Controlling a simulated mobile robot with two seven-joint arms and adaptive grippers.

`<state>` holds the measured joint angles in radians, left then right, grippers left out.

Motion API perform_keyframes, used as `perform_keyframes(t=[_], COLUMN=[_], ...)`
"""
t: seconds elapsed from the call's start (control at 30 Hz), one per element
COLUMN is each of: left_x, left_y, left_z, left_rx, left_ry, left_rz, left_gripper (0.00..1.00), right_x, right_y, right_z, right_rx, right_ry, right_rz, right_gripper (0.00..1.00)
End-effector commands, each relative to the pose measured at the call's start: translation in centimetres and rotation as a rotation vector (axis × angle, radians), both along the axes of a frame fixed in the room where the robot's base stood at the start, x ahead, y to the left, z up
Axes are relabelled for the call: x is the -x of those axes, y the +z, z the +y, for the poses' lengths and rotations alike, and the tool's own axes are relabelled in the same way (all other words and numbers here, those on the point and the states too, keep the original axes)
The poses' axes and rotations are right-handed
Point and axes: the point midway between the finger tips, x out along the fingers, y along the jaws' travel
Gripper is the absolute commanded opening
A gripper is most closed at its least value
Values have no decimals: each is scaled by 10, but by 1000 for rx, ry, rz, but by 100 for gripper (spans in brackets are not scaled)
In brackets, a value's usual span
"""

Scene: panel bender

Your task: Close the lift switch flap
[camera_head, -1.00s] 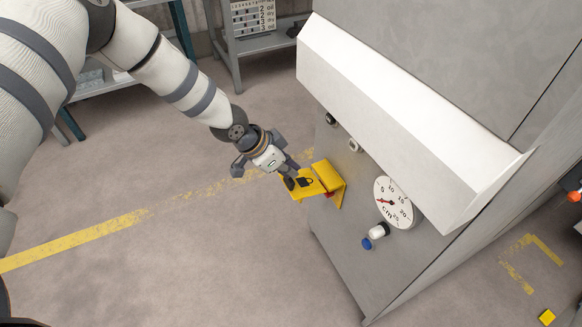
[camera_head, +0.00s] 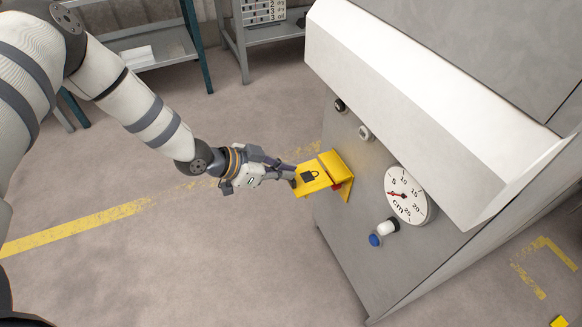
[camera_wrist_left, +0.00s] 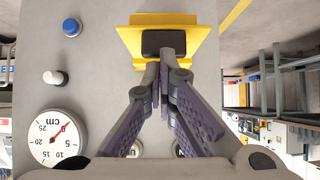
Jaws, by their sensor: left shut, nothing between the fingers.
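My left gripper (camera_head: 291,174) is shut and empty at the flap's outer left edge. I cannot tell whether it touches. My right gripper is not in view.
The floor left of the machine is clear.

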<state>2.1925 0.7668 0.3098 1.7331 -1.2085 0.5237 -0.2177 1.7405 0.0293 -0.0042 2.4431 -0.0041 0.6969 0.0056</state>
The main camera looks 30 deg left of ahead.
Motion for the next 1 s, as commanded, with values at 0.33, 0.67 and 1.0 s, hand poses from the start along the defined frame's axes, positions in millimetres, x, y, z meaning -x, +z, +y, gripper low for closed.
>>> perform_keyframes(t=[0.33, 0.67, 1.0], left_x=[12, 7, -7], left_y=[-58, -98, -126], left_z=[6, 3, -7], left_rx=[202, 395, 492], left_ry=[0, -1, -2], left_rz=[-243, -492, -624], left_gripper=[0, 0, 0], right_x=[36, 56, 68], right_y=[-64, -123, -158], right_z=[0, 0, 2], right_rx=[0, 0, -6], right_ry=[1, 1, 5], right_rz=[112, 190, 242], right_gripper=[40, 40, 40])
